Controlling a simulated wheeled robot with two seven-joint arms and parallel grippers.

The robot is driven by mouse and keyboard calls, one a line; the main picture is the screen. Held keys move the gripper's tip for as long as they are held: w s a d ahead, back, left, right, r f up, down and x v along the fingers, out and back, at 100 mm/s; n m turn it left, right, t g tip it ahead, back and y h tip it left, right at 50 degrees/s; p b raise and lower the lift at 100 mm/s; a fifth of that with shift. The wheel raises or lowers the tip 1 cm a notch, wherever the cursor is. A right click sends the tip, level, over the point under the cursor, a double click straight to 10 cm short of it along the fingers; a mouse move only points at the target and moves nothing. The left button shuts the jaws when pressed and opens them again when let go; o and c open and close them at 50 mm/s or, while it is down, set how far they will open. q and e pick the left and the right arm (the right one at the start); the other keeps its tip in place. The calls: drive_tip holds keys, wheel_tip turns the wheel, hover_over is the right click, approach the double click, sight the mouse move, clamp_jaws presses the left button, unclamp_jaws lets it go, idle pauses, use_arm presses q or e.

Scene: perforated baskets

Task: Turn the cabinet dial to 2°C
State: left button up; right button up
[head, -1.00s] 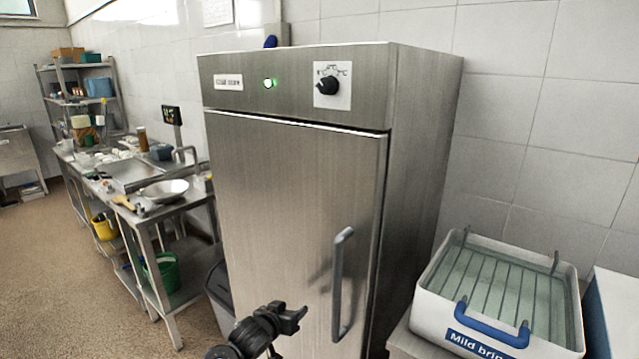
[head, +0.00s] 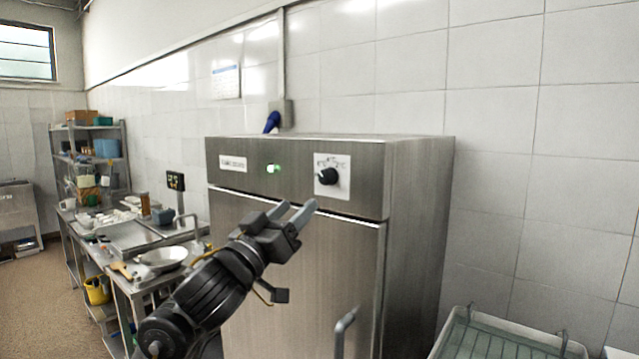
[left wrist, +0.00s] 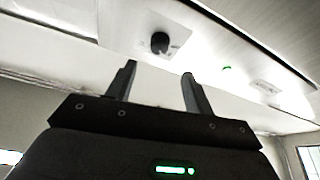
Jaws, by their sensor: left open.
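The cabinet (head: 300,265) is tall brushed steel with a control strip along its top. The black dial (head: 327,176) sits on a white plate with printed marks too small to read. A green light (head: 273,168) is left of it. My left gripper (head: 296,211) is open and empty, in front of the upper door, below and slightly left of the dial, apart from it. In the left wrist view the dial (left wrist: 160,42) shows beyond the two fingertips (left wrist: 159,70), nearly between them. My right gripper is not in view.
The door handle (head: 345,325) sticks out low on the cabinet's right. A basin with a wire rack (head: 500,340) is at bottom right. A steel bench (head: 130,240) with a bowl and other items stands left. The space before the dial is clear.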

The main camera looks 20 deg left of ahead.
sight(324, 180)
use_arm(q)
drive_tip(key=p+x, duration=0.2)
drive_tip(key=x, duration=0.8)
drive_tip(key=shift+s+d, duration=0.1)
drive_tip(key=c, duration=1)
